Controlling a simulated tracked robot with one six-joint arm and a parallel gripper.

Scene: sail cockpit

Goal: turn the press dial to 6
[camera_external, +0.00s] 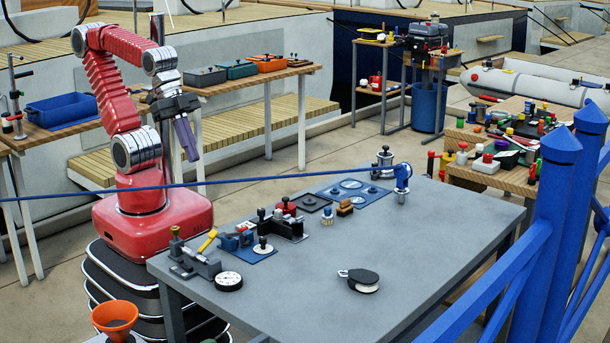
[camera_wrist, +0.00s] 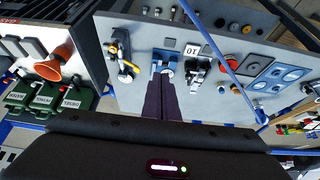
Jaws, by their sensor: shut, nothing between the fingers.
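My gripper (camera_external: 191,152) is shut and empty, pointing down, well above the grey table (camera_external: 330,285). In the wrist view its fingers (camera_wrist: 165,80) reach up the middle and cover part of a blue tool. I cannot tell for certain which thing is the press dial. A round white-faced dial (camera_external: 229,281) lies by the near left tool. A smaller white disc with a dark knob (camera_external: 263,247) sits on a blue plate beside the blue and black tools. In the wrist view a white tag (camera_wrist: 193,50) seems to read 10. No pointer setting is legible.
A clamp-like tool with a brass knob (camera_external: 190,260) stands at the table's left edge. A black tool (camera_external: 283,226) and a blue panel (camera_external: 353,191) stand farther back. A black pulley (camera_external: 360,280) lies on the front part. A blue rope (camera_external: 300,180) crosses the external view.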

